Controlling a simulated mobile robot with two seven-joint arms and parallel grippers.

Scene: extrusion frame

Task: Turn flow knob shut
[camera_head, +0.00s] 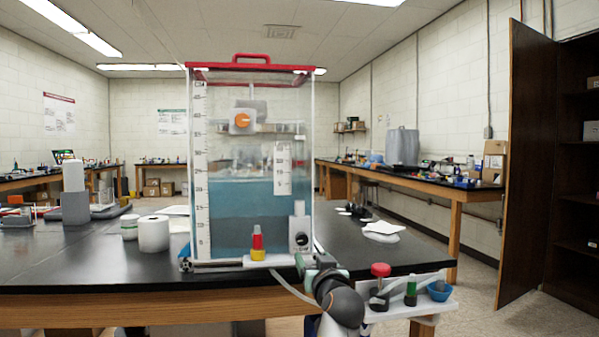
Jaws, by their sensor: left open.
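A tall clear tank (264,170) with a red lid and handle stands on the black bench, holding blue liquid. An orange knob (242,120) sits on a white block at its upper part. A white valve-like fitting (299,228) with a dark round knob (302,240) is at its lower right front. A red-and-yellow part (257,243) stands on the white base. Which of these is the flow knob I cannot tell for sure. My left gripper (306,264) is open, just below the dark knob; its fingertips are small and partly hidden. My right gripper is out of view.
A white shelf (405,303) at the bench front holds a red-topped knob or jar (380,285), a green vial (411,291) and a blue bowl (440,290). A pale tube runs below the tank. White rolls (153,234) stand left; papers (382,230) lie right.

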